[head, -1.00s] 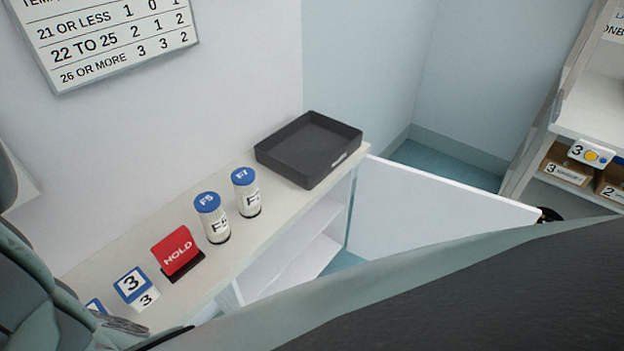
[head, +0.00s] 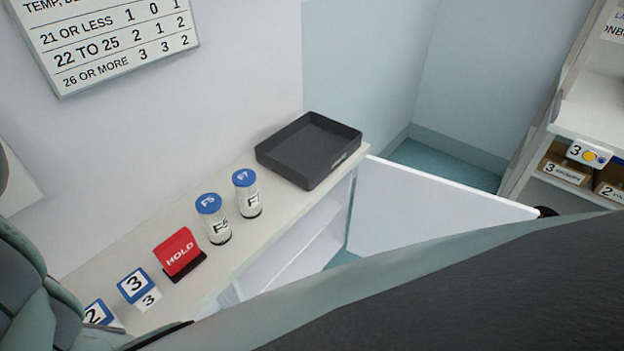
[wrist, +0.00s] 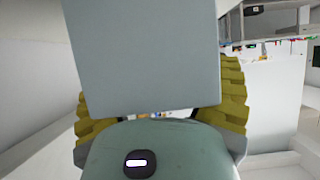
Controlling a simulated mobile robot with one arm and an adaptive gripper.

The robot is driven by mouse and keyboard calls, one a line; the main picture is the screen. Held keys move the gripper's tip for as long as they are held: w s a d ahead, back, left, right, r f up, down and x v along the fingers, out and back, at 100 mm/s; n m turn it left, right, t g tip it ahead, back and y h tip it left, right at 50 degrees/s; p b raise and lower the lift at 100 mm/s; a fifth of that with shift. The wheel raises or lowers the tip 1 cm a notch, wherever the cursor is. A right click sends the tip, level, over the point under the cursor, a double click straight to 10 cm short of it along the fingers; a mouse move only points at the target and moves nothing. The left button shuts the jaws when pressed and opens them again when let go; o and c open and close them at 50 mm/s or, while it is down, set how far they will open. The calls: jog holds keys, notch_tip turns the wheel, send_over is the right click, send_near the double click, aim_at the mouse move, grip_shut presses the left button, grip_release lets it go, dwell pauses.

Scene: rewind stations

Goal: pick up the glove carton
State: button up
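A plain pale grey-blue box (wrist: 142,55), which I take to be the glove carton, fills the upper middle of the wrist view. No print shows on its visible face. My gripper (wrist: 165,100) has a yellow ribbed pad on each side of the box, and it looks shut on it. The box covers the inner parts of both pads, so the contact itself is hidden. Neither the carton nor my gripper shows in the head view.
A narrow shelf holds a black tray (head: 275,152), two blue-capped jars (head: 213,219) (head: 247,194), a red HOLD sign (head: 180,252) and number cards (head: 136,285). A white panel (head: 430,205) juts out below it. A rack with labelled bins (head: 565,170) stands at the right.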

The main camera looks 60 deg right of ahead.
jog(key=shift+f, duration=0.1)
jog(key=c, duration=0.8)
